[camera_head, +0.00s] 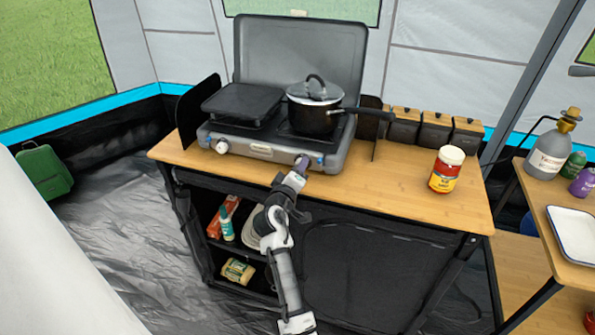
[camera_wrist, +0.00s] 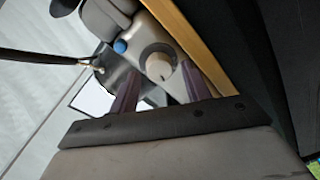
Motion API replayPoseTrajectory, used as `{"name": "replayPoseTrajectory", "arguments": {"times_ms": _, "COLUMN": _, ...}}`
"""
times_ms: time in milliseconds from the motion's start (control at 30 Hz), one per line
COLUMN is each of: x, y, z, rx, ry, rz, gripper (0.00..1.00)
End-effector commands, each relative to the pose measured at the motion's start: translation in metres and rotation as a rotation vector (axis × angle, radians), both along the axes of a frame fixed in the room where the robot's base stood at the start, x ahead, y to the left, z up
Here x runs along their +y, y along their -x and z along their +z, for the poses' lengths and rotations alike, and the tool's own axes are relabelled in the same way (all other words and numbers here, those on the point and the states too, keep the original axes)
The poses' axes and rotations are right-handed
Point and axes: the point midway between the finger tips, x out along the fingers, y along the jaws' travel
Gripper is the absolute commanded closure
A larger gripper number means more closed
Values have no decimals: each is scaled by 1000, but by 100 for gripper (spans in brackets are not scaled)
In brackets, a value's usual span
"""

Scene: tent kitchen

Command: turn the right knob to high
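The camping stove (camera_head: 262,150) stands on the wooden counter with its lid up. Its left knob (camera_head: 221,146) is clear. The right knob (camera_wrist: 158,66) shows in the wrist view as a round, pale dial on the stove's front panel, near a blue button (camera_wrist: 120,46). My gripper (camera_head: 300,164) is at the front right of the stove and largely covers the right knob in the head view. In the wrist view my gripper (camera_wrist: 160,80) is open, with its two purple fingers apart and the knob between or just beyond their tips. Contact cannot be told.
A lidded black pot (camera_head: 315,115) sits on the right burner, its handle pointing right. A griddle (camera_head: 242,102) covers the left burner. Shelves lie below.

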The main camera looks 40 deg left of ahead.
Motion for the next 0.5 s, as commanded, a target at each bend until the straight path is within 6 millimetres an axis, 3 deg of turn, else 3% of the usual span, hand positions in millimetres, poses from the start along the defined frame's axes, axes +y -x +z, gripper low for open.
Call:
{"name": "replayPoseTrajectory", "arguments": {"times_ms": 333, "x": -1, "y": 2, "z": -1, "rx": 0, "ry": 0, "rz": -1, "gripper": 48}}
{"name": "replayPoseTrajectory", "arguments": {"times_ms": 500, "x": -6, "y": 19, "z": -2, "rx": 0, "ry": -1, "rz": 1, "gripper": 48}}
